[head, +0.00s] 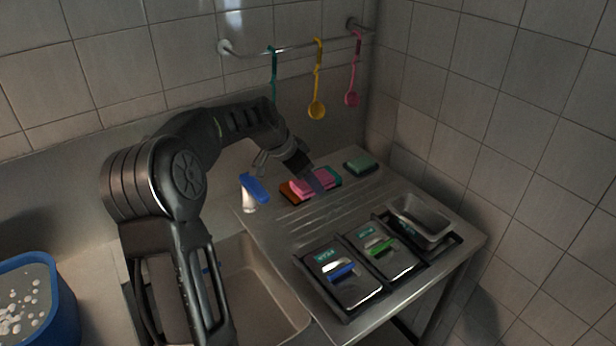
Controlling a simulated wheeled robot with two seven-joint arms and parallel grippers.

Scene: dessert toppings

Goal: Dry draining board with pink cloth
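The draining board (325,225) is a grey metal surface with shallow grooves, right of the sink. The pink cloth (300,188) lies near its back left, among a brown-orange piece (287,193) and a teal piece (337,171). My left gripper (313,184) reaches down from the left to the pink cloth, with pink showing on both sides of its fingers. The fingers hide part of the cloth, and I cannot tell whether they grip it. My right gripper is out of view.
A blue-capped bottle (256,188) stands left of the cloth, and a green sponge (360,164) lies behind right. Spoons (317,108) hang from a rail. The sink (262,285) is at left.

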